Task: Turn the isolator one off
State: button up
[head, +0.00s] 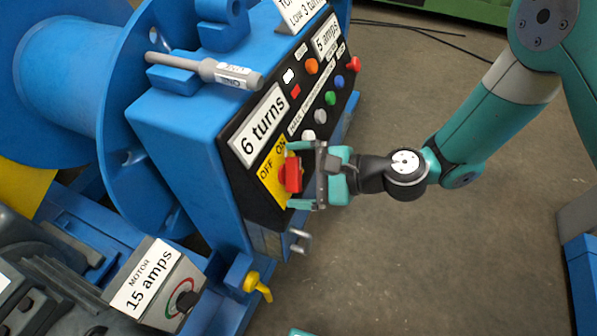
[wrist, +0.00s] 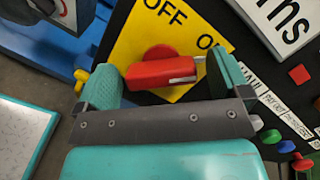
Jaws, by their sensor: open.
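The isolator is a red rotary handle (head: 292,173) on a yellow plate (head: 269,183) marked OFF and ON, low on the black control panel. In the wrist view the red handle (wrist: 158,74) lies nearly crosswise, and a pale mark on its right end is nearest the ON side. My gripper (head: 291,175) is open, with one finger on each side of the handle. In the wrist view my gripper (wrist: 161,68) has a gap at the left finger, and the right finger is close to the marked end. I cannot tell whether it touches.
Coloured buttons (head: 330,98) and a "6 turns" label (head: 264,124) sit further up the panel. A grey pendant-like handle (head: 215,72) rests on the blue housing. A yellow-handled valve (head: 257,285) and a motor dial box (head: 155,283) lie below. Open floor is to the right.

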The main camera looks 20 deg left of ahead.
jog(key=shift+a, duration=0.1)
jog(key=c, duration=0.9)
jog(key=shift+c, duration=0.2)
jog(key=shift+n, duration=0.3)
jog(key=n+h, duration=0.1)
jog(key=n, duration=0.3)
jog(key=shift+n+g, duration=0.3)
jog(key=n+h, duration=0.1)
jog(key=n, duration=0.3)
jog(key=shift+n, duration=0.4)
jog(key=n+h, duration=0.1)
jog(key=n, duration=0.3)
jog(key=shift+f+b, duration=0.1)
jog(key=shift+b, duration=0.2)
jog(key=shift+n+h+b, duration=0.3)
jog(key=shift+n+b, duration=0.3)
jog(key=shift+n, duration=1.3)
